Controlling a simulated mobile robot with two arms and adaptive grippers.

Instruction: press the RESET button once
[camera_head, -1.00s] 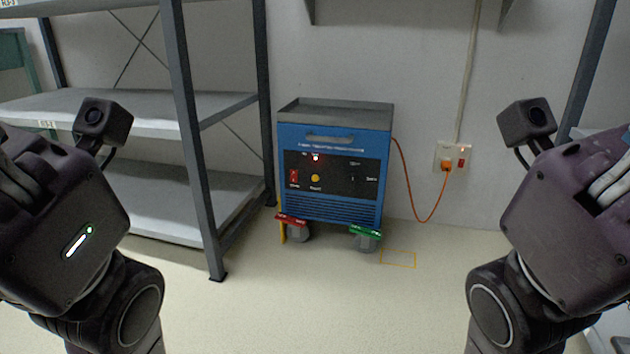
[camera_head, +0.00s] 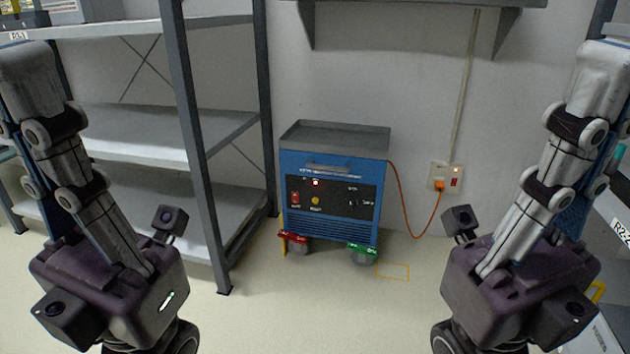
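The blue cart (camera_head: 330,163) stands on the floor against the back wall, with a dark control panel on its front. A round yellow-orange button (camera_head: 315,201) sits low on the panel; its small label looks like RESET but is blurred. A red switch (camera_head: 295,198) is left of it, and a lit red lamp (camera_head: 315,182) is above it. My left and right arms hang at the two sides, well short of the cart and touching nothing there. The fingers of both grippers are not visible; only the wrist housings and arm links show.
A grey metal shelf rack (camera_head: 190,150) stands left of the cart. An orange cable (camera_head: 405,200) runs from the cart to a wall outlet (camera_head: 445,178). Red (camera_head: 293,237) and green (camera_head: 362,249) caster pedals are at the cart's base. The floor before the cart is clear.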

